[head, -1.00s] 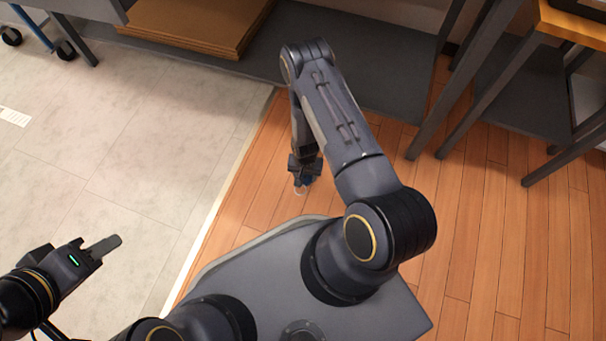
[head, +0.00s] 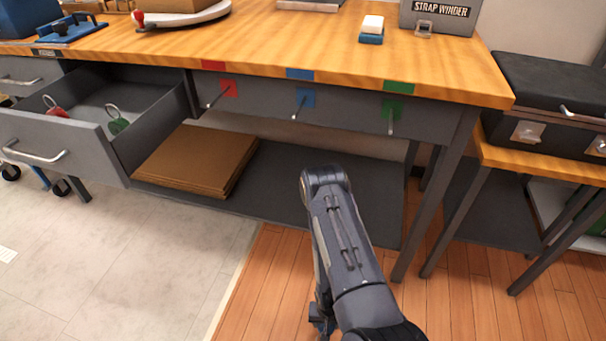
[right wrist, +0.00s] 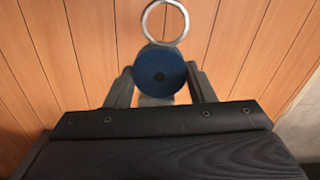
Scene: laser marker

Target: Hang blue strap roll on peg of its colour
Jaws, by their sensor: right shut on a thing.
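In the head view the right gripper (head: 322,322) is low over the wood floor, partly hidden by my arm. The blue peg (head: 297,108) sticks out from the blue plate (head: 304,98) under the workbench edge, bare. The red peg (head: 216,99) is to its left and the green peg (head: 390,122) to its right, both bare. My left gripper is out of the head view.
An open drawer (head: 62,142) at left holds a red roll (head: 56,108) and a green roll (head: 118,122). Cardboard (head: 195,160) lies on the lower shelf. A table leg (head: 436,195) stands at right. The space before the pegs is clear.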

